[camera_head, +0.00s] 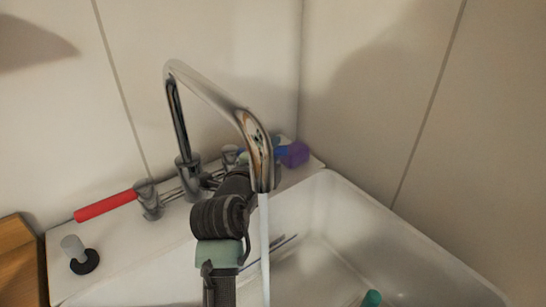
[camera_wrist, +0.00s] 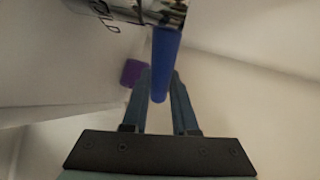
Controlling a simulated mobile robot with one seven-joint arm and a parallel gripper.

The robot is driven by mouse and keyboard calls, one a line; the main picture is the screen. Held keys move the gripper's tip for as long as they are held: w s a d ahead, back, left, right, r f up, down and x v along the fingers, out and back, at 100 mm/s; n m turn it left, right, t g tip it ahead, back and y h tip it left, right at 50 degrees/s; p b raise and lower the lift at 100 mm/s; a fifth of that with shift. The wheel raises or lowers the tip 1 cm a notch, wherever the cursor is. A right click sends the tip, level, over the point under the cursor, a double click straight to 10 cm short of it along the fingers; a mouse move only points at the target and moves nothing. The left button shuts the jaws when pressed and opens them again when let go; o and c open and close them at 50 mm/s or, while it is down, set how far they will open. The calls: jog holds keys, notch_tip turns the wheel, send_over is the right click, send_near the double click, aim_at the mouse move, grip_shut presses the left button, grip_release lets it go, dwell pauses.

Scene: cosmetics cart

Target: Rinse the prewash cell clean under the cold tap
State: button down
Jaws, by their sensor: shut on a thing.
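A chrome tap (camera_head: 185,120) arches over the sink (camera_head: 330,215), and a thin water stream (camera_head: 264,235) falls from its spout into the basin. My gripper (camera_wrist: 161,82) is shut on a blue bar-shaped thing (camera_wrist: 166,55), seen between the fingers in the wrist view. In the head view my forearm reaches up behind the stream, and the spout hides most of the gripper. A bit of blue (camera_head: 281,151) shows right of the spout. The tap also shows at the top of the wrist view (camera_wrist: 130,8). I cannot tell which thing is the prewash cell.
A purple block (camera_head: 295,154) is at the back corner, also in the wrist view (camera_wrist: 131,73). A red bar (camera_head: 105,205), tap knobs (camera_head: 148,197) and a grey-black plug-like thing (camera_head: 78,254) are on the left ledge. A teal thing (camera_head: 371,299) lies in the basin.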

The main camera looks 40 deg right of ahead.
jog(key=shift+a+r, duration=0.1)
jog(key=shift+a, duration=0.05)
jog(key=c, duration=0.7)
grip_release()
jog(key=shift+c, duration=0.2)
jog(key=shift+o, duration=0.3)
